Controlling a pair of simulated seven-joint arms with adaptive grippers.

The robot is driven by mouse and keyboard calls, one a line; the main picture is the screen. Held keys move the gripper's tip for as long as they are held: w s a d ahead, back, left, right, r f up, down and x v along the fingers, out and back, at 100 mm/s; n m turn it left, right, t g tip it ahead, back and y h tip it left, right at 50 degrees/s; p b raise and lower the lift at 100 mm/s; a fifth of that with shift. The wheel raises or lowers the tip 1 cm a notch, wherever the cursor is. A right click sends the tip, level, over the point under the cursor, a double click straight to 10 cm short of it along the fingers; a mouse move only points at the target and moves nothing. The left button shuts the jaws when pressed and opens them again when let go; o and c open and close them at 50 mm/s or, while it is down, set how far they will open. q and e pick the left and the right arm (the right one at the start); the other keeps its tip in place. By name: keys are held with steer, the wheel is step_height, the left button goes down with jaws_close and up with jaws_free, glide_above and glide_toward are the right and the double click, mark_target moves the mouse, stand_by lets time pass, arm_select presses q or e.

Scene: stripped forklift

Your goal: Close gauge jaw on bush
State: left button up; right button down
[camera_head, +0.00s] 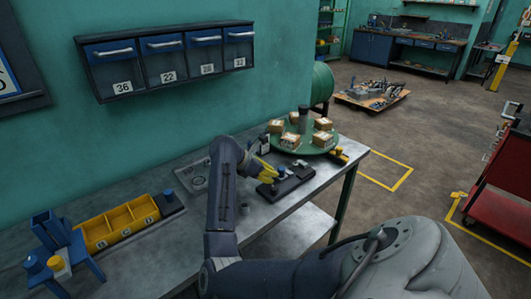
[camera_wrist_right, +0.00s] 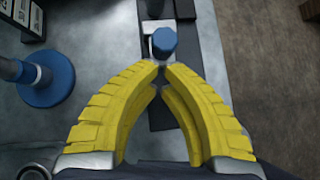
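The gauge (camera_head: 290,184) is a dark, long block on the grey bench, with a blue knob (camera_head: 281,170) on top. The blue knob also shows in the right wrist view (camera_wrist_right: 163,42), with a small pale part beside it. My right gripper (camera_head: 267,174) has yellow fingers and is low over the gauge. In the right wrist view the fingertips (camera_wrist_right: 161,68) are drawn together just below the knob, with nothing clearly held between them. Whether they touch the knob I cannot tell. The bush cannot be made out for certain. My left gripper is not in view.
A green round tray (camera_head: 324,148) with several cartons stands behind the gauge. A yellow bin row (camera_head: 118,224) and blue holder (camera_head: 65,250) stand at the bench's left. A blue round-based post (camera_wrist_right: 45,85) stands left of the fingers. Drawers (camera_head: 168,60) hang on the wall.

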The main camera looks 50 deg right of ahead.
mark_target(282, 167)
steer(key=shift+d, duration=0.1)
stand_by(0.3)
steer(key=d, duration=0.5)
steer(key=shift+s+d, duration=0.2)
steer(key=shift+s, duration=0.15)
steer(key=shift+r, duration=0.1)
steer(key=shift+d, duration=0.1)
steer(key=shift+r, duration=0.1)
steer(key=a, duration=0.1)
steer(key=w+a, duration=0.1)
steer(key=a, duration=0.2)
steer(key=shift+w+a, duration=0.3)
steer(key=shift+a, duration=0.05)
steer(key=v, duration=0.9)
steer(key=shift+a, duration=0.15)
